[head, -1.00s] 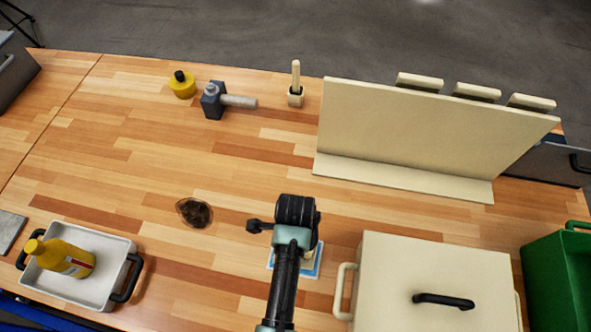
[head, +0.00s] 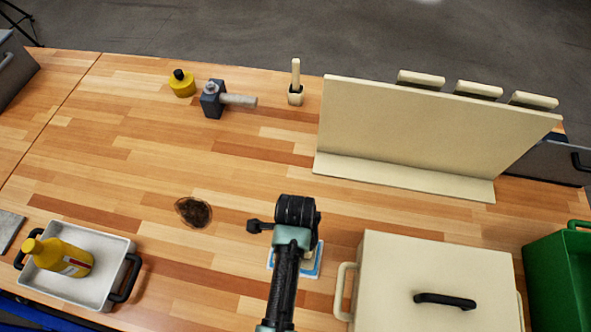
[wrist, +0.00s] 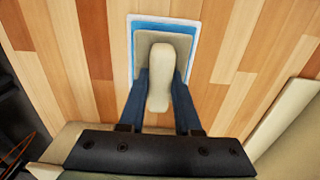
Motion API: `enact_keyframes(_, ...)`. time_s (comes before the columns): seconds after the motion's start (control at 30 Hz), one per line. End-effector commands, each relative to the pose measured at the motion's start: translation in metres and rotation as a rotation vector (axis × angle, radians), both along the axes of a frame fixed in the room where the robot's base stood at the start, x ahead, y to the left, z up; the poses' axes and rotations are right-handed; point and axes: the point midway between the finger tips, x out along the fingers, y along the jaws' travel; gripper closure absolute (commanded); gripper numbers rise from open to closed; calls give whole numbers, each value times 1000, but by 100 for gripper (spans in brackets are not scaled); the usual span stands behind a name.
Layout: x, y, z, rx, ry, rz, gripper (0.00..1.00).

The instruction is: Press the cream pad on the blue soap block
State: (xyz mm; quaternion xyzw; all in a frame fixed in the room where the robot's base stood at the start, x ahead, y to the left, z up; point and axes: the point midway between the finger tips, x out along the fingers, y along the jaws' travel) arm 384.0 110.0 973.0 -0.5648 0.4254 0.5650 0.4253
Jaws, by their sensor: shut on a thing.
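The blue soap block (wrist: 151,25) lies in a white-rimmed tray on the wooden table; its edge also shows in the head view (head: 318,262) beside my arm. The cream pad (wrist: 178,44) is over the blue block and covers most of it in the wrist view. Its pale rounded handle (wrist: 160,78) stands up toward the camera. My gripper (wrist: 160,92) is shut on this handle, with a dark finger on each side. Whether the pad touches the block cannot be told for sure. In the head view my arm hides most of the pad and gripper.
A cream lidded box (head: 440,265) stands close on the right. A cream upright panel (head: 425,130) is behind it. A dark brown stain (head: 194,212) lies left of my arm. A tray (head: 105,285) with a yellow bottle (head: 62,257) is far left.

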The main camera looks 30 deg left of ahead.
Motion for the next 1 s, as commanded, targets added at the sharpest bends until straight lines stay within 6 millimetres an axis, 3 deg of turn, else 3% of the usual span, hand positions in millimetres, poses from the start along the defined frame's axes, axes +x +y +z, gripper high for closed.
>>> enact_keyframes(1.0, 0, 0, -11, 0, 0, 0, 100)
